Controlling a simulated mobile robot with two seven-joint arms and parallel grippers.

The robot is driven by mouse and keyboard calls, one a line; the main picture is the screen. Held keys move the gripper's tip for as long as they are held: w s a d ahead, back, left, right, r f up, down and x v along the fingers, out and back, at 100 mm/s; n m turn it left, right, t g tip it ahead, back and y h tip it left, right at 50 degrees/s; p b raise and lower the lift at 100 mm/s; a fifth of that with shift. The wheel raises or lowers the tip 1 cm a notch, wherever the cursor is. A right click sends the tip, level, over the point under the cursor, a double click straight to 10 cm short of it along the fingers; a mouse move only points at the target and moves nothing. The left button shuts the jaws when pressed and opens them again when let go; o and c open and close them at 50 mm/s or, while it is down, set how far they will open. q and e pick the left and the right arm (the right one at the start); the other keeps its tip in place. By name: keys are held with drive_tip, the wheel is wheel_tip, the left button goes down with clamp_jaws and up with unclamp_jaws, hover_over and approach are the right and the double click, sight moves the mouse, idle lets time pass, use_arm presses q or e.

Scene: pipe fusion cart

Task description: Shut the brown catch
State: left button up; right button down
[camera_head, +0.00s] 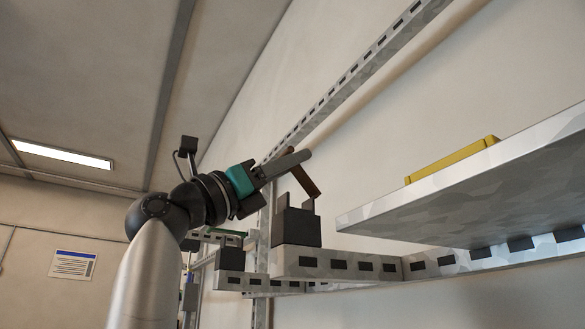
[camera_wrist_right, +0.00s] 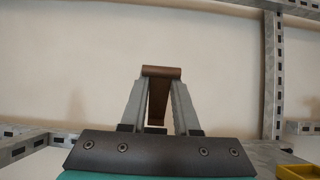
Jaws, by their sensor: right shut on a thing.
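The brown catch (camera_head: 305,181) is a short flat bar that stands tilted above a dark block (camera_head: 297,226) on a perforated metal bracket. My right gripper (camera_head: 303,156) reaches in from the left and is shut on the catch near its upper end. In the right wrist view the brown catch (camera_wrist_right: 160,72) lies between the two grey fingers of my right gripper (camera_wrist_right: 161,88), with its end at the fingertips. The lower part of the catch is partly hidden by the gripper there. My left gripper is not in view.
A metal shelf (camera_head: 470,185) with a yellow object (camera_head: 452,160) on it juts out to the right of the catch. A slotted rail (camera_head: 350,80) runs up the wall behind.

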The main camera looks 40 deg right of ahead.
idle(0.3)
drive_tip(key=c, duration=0.6)
unclamp_jaws()
drive_tip(key=shift+c, duration=0.2)
drive_tip(key=shift+a, duration=0.1)
drive_tip(key=b+v, duration=0.3)
drive_tip(key=v, duration=1.2)
drive_tip(key=shift+f, duration=0.2)
